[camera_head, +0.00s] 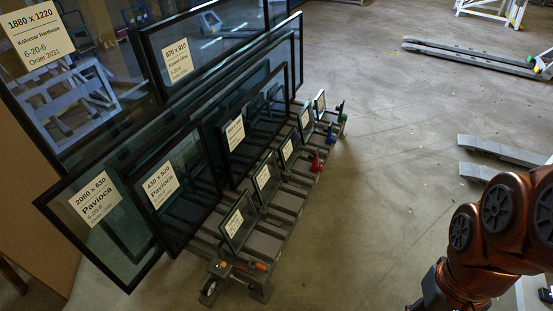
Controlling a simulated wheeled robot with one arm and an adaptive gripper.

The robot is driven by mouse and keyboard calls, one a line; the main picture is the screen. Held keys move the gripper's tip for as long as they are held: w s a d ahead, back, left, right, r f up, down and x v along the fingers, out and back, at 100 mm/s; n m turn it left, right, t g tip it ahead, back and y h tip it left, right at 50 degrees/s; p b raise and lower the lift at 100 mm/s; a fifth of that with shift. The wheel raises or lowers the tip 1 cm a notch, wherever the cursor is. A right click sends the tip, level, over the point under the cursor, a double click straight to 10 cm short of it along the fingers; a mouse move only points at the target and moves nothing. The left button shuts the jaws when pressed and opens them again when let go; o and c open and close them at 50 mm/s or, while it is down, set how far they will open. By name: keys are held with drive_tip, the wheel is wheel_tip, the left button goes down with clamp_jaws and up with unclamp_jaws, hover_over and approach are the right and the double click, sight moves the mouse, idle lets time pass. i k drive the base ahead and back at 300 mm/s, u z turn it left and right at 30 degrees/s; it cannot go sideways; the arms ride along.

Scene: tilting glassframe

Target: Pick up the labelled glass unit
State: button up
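Several dark-edged glass units with paper labels lean on a rack (262,243). Small labelled panes stand in a row along its front: the nearest pane (238,221), a second pane (266,179), a third pane (290,147), and others farther back, such as the far pane (319,104). Larger labelled units lean behind them, including a Pavioca unit marked 2080 x 630 (126,238) and another Pavioca unit (195,190). I cannot tell which one the task means. My copper-coloured arm shows at the lower right, apart from the rack. My gripper is not in view.
Red suction-like tools (317,162) and a green one (342,112) sit at the rack's right edge. A wheel (209,288) shows at its near end. The floor between is clear.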

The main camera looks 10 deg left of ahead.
sight(266, 179)
drive_tip(key=i, duration=2.95)
drive_tip(key=u, duration=3.95)
